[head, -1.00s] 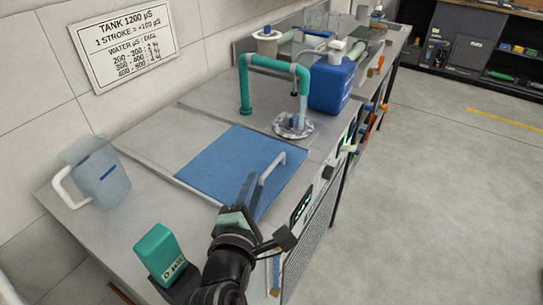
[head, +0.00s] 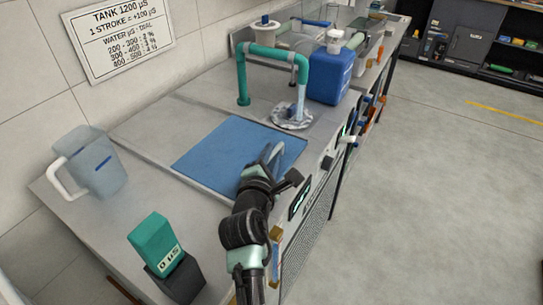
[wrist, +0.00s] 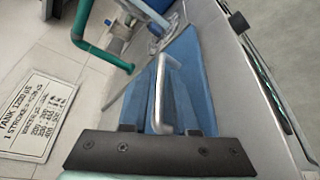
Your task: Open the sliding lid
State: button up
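The sliding lid (head: 225,150) is a flat blue panel lying in the grey counter, with a pale bar handle (head: 278,152) near its right edge. The lid also shows in the wrist view (wrist: 182,80), with the handle (wrist: 160,95) rising in front of my gripper (wrist: 160,130). The two short dark fingers stand apart, with the near end of the handle between them in the picture. I cannot tell if they touch it. In the head view my gripper (head: 270,172) is at the handle and partly hides it and the lid's near right corner.
A clear jug (head: 95,165) and a green meter (head: 155,240) stand on the counter at left. A green pipe (head: 270,52) over a drain and a blue canister (head: 331,78) stand beyond the lid. A sign (head: 118,40) hangs on the wall.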

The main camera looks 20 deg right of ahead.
jog(key=shift+w+d+f, duration=0.1)
jog(key=shift+w+d, duration=0.05)
jog(key=shift+w, duration=0.1)
jog(key=shift+c, duration=0.3)
grip_shut()
dwell(1.0)
